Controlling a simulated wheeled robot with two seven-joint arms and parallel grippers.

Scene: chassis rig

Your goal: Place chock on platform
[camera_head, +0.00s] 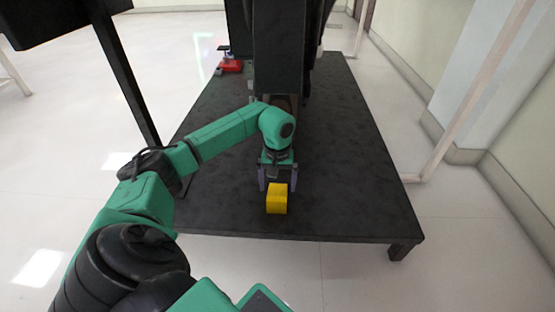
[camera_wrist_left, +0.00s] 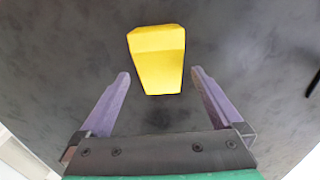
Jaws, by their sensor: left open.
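The yellow chock (camera_head: 277,198) sits on the dark platform (camera_head: 340,205) near its front edge. In the left wrist view the chock (camera_wrist_left: 158,62) lies just ahead of the two purple fingers, roughly centred between them. My left gripper (camera_head: 277,184) is open and empty, close to the chock; in the wrist view its fingers (camera_wrist_left: 160,74) are spread apart with a gap to either side of the chock. I cannot tell whether either finger touches it. My right gripper is not in view.
A large black chassis part (camera_head: 282,50) stands over the back of the platform. A red object (camera_head: 230,66) lies at the platform's far left. A dark post (camera_head: 128,80) rises at the left edge. The platform's right front is bare.

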